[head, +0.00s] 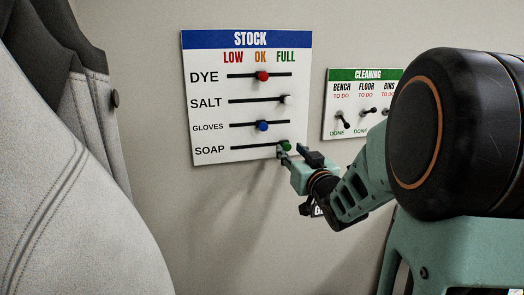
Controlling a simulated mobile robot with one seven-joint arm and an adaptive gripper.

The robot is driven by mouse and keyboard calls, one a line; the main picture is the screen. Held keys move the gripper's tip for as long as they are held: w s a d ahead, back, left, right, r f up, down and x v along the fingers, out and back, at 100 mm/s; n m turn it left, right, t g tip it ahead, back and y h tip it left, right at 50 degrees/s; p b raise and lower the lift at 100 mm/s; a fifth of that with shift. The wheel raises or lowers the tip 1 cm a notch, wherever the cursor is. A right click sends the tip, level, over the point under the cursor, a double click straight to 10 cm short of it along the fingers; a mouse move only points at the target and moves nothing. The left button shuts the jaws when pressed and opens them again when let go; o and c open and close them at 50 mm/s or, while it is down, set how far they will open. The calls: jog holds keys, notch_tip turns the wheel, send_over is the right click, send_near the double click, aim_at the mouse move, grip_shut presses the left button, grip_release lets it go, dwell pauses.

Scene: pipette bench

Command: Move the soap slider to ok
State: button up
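The white STOCK board (215,128) hangs on the wall with columns LOW, OK and FULL. The green soap knob (287,146) is at the right end of the bottom slot, under FULL. My gripper (291,151) is at this knob, with its fingertips on either side of it and partly covering it. Whether the fingers touch or squeeze the knob is too small to tell.
The red dye knob (262,76) and blue gloves knob (263,126) are under OK. A CLEANING board (333,102) with switches is to the right, partly behind my arm. A grey garment (70,200) fills the left.

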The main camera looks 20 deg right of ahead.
jog(key=shift+w, duration=0.75)
jog(key=shift+c, duration=0.4)
grip_shut()
